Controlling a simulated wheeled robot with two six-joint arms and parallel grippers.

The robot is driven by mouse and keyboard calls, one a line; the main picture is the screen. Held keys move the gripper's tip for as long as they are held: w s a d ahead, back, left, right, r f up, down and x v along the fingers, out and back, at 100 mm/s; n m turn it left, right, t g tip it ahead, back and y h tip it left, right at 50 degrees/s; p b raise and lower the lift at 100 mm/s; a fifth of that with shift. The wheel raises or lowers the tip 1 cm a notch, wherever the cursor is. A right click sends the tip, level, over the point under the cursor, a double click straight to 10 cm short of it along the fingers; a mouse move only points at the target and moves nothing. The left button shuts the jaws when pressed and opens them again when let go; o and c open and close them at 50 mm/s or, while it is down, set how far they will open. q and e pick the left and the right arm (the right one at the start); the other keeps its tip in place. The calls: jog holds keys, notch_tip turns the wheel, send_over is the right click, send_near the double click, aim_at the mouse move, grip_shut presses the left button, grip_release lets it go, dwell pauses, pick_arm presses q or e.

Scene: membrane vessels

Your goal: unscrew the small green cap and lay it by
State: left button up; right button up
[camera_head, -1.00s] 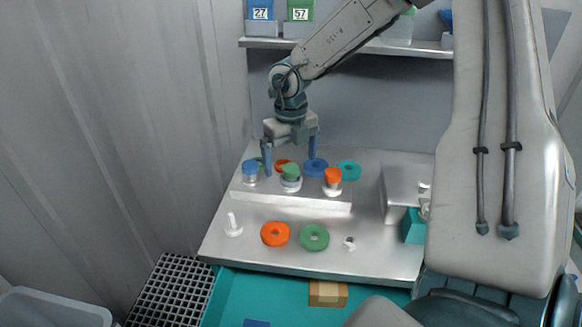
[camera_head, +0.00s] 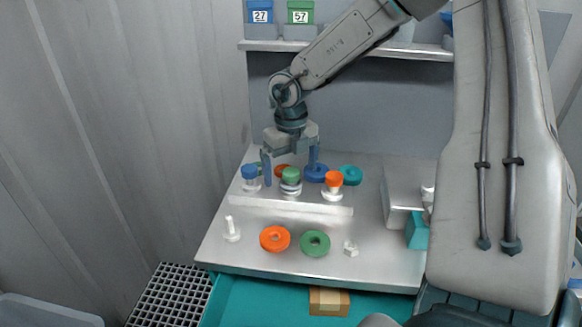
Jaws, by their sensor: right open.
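The small green cap (camera_head: 291,174) sits on a short white-and-metal vessel (camera_head: 290,188) on the raised step. My right gripper (camera_head: 290,170) comes down from above, open, with one finger on the left side of the cap and the other to its right and slightly behind. Gaps show between the cap and both fingers in this view; I cannot tell the exact depth. My left gripper is not in view.
Blue-capped (camera_head: 250,171) and orange-capped (camera_head: 334,179) vessels flank it. Rings lie behind, including a blue one (camera_head: 316,173) and a teal one (camera_head: 350,175). An orange ring (camera_head: 275,239), a green ring (camera_head: 315,243) and a white peg (camera_head: 231,231) stand in front.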

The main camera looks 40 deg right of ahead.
jog(key=c, duration=2)
jog(key=n, duration=0.3)
jog(key=shift+f+b, duration=0.1)
jog(key=shift+b, duration=0.3)
jog(key=shift+c, duration=0.3)
jog(key=n, duration=1.3)
jog(key=shift+r, duration=0.25)
